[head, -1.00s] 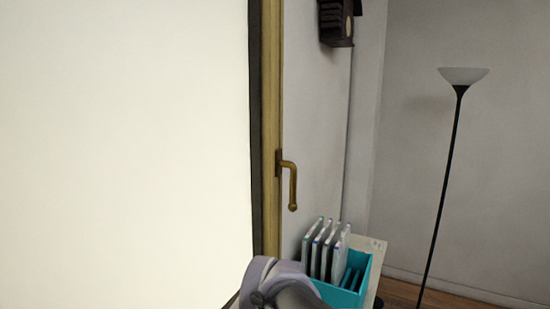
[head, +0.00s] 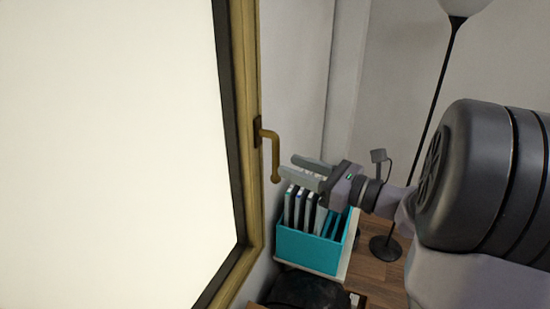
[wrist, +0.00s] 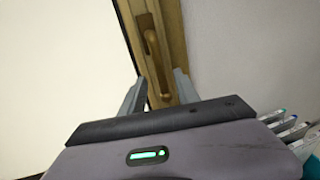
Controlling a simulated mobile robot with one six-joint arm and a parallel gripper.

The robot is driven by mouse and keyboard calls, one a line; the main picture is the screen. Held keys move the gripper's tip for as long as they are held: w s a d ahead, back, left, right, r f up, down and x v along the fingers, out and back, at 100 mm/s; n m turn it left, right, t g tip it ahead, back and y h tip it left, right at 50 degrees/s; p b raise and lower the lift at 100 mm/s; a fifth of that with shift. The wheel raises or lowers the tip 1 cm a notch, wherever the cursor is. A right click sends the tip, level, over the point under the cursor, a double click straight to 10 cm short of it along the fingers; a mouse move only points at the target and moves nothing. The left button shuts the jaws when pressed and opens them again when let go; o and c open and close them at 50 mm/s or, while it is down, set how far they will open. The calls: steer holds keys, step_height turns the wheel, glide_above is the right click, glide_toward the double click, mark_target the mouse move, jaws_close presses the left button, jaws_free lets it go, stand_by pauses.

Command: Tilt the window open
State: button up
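The window (head: 110,150) fills the left of the head view as a bright white pane with a dark inner edge and a brass-coloured frame (head: 244,70). Its brass handle (head: 275,158) sits on the right side of the frame, with the lever pointing down. In the wrist view the handle (wrist: 152,45) hangs down between the finger lines. My gripper (head: 287,165) is open and empty, just right of the lever's lower end, fingers pointing left at it. It also shows in the wrist view (wrist: 160,79). I cannot tell whether the fingers touch the lever.
A teal box (head: 305,248) with several upright thin cases (head: 300,208) stands below my gripper. A dark rounded object (head: 300,292) lies at the bottom. A floor lamp (head: 440,80) stands at the back right. Grey wall (head: 296,70) lies beyond the handle.

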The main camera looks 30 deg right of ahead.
mark_target(275, 174)
steer(key=x, duration=0.5)
steer(key=shift+w+a, duration=0.1)
steer(key=shift+w, duration=0.25)
jaws_close()
stand_by(1.0)
